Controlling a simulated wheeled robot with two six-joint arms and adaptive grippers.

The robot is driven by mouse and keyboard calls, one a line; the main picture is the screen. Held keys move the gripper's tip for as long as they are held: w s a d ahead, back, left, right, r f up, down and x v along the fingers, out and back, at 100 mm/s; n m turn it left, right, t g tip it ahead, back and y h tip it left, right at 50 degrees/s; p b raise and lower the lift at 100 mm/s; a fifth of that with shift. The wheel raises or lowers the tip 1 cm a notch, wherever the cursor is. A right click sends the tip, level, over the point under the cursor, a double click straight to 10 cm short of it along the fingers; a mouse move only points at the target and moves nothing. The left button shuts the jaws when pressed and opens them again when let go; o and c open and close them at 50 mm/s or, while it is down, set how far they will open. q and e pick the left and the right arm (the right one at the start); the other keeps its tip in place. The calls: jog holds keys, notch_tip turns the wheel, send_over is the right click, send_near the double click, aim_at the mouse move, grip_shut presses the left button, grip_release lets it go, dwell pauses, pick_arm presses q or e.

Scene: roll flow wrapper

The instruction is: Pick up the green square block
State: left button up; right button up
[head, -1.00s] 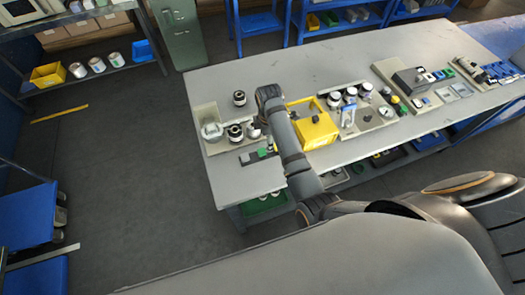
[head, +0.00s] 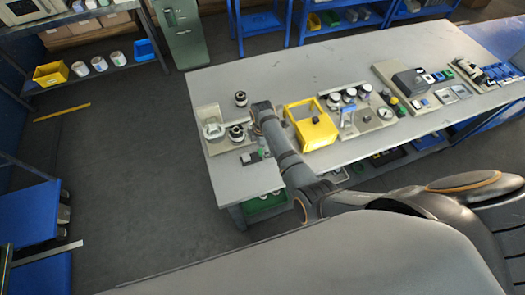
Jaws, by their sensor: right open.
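A small green block (head: 263,152) shows at the front left of the grey workbench (head: 240,183), on or beside a small grey holder (head: 248,158). It is too small to make out its exact shape. My right arm reaches in from the lower right. My right gripper (head: 260,142) is open and points down close to the green block. Much of it is hidden by my wrist and its fingers are hard to make out. I cannot tell whether it touches the block. My left gripper is not in view.
A beige tray with round black-and-white parts (head: 237,133) lies left of my wrist. A yellow bin (head: 317,134) holding a dark piece stands close right of my forearm. More trays and a gauge (head: 385,113) lie further right.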

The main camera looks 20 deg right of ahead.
jog(key=shift+w+f, duration=0.15)
jog(key=shift+f, duration=0.7)
jog(key=c, duration=0.9)
jog(key=shift+r, duration=0.15)
jog(key=shift+c, duration=0.2)
